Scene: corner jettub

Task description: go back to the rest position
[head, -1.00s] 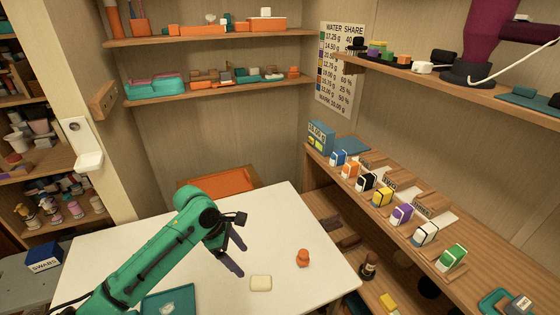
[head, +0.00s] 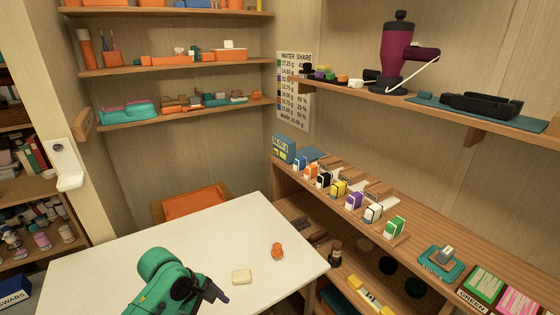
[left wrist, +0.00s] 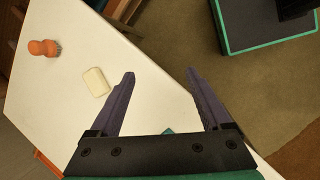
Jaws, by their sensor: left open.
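My left gripper (left wrist: 160,95) is open and empty in the left wrist view, its two dark fingers spread over the white table (left wrist: 50,115) and its edge. In the head view my left gripper (head: 217,293) is low in the picture, partly seen from the side. A cream block (head: 242,277) lies on the table just right of it; it also shows in the left wrist view (left wrist: 96,82). My right gripper is not in view.
A wooden shelf unit (head: 400,250) with several coloured small boxes runs along the right wall. Wall shelves (head: 170,69) hold orange trays and tools. An orange chair or stool seat (head: 195,201) is behind the table. A dark green-edged box (left wrist: 262,22) lies beyond the table edge.

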